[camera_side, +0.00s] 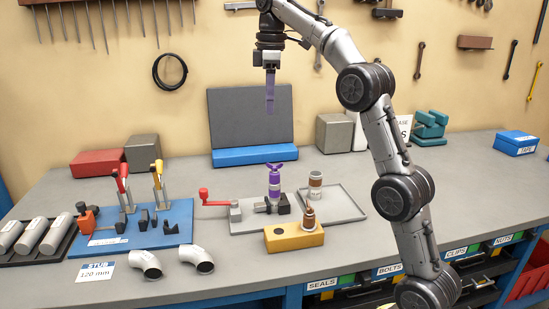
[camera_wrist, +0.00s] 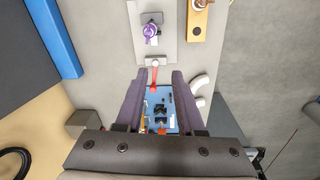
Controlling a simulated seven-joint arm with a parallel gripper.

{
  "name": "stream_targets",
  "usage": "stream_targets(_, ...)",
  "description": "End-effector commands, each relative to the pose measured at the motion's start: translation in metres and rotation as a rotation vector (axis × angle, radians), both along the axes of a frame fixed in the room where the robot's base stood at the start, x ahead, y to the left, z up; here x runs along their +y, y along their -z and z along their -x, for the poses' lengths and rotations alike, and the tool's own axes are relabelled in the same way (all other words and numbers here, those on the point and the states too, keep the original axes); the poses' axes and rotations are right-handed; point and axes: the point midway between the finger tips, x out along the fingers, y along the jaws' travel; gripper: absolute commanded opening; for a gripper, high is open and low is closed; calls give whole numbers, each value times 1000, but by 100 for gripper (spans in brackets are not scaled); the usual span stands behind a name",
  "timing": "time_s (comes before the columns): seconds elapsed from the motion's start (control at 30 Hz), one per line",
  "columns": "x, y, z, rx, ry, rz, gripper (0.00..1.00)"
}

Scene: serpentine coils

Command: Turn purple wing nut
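The purple wing nut (camera_side: 274,167) sits on top of an upright purple fitting, which is held in a dark clamp (camera_side: 271,205) on a grey plate. In the wrist view the purple wing nut (camera_wrist: 150,31) shows from above near the top, beyond my fingertips. My gripper (camera_side: 270,112) hangs fingers down, well above the bench and apart from the nut. In the wrist view my gripper (camera_wrist: 160,76) has its two purple fingers spread with nothing between them. The side view shows the fingers edge-on.
A red-handled lever (camera_side: 204,194) is left of the clamp. A yellow block (camera_side: 294,237) with a copper-coloured fitting stands in front, and a grey tray (camera_side: 345,204) with a brown-and-white bottle (camera_side: 315,185) to the right. A blue fixture board (camera_side: 140,232) lies left. A dark panel (camera_side: 251,120) stands behind.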

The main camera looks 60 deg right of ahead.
Motion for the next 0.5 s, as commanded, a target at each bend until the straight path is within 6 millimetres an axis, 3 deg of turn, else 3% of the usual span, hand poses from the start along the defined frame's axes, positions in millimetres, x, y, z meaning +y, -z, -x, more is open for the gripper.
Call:
stream_targets(0.1,-27,22,-11,26,45,-7,38)
stream_targets(0.2,-38,34,-13,49,64,-17,38)
stream_targets(0.5,-41,54,-11,54,71,-20,38)
